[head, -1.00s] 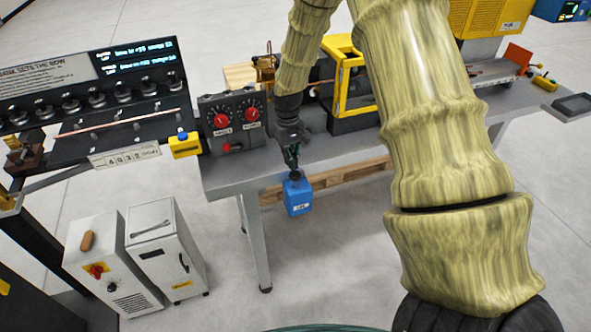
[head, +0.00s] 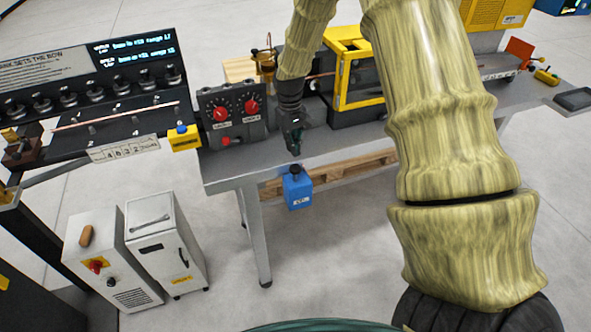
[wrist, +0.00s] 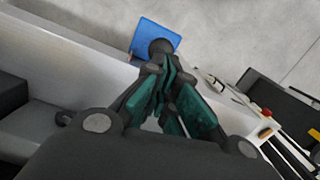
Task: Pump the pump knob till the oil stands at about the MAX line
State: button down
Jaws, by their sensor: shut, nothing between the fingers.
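A blue pump box (head: 298,192) with a small white label hangs at the front edge of the grey bench. Its dark round pump knob (head: 295,170) stands on top. My gripper (head: 295,150) is shut and empty, pointing down just above the knob, with a small gap in the head view. In the wrist view the blue box (wrist: 148,36) and the dark knob (wrist: 161,47) show just beyond the shut fingertips (wrist: 158,66). I cannot make out the oil level or a MAX line in either view.
The grey bench (head: 235,170) carries a control box with red knobs (head: 235,118) and a yellow-framed machine (head: 352,75). A dark straightening rig (head: 110,125) stands at left. Two white cabinets (head: 165,248) stand on the floor, below left. The floor before the pump is clear.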

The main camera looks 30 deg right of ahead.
aim_at(295, 167)
jog(key=shift+s+f+b, duration=0.15)
jog(key=shift+f+b, duration=0.55)
jog(key=shift+f, duration=0.6)
jog(key=shift+s+f+b, duration=0.1)
jog(key=shift+f+b, duration=0.6)
jog(key=shift+f, duration=0.6)
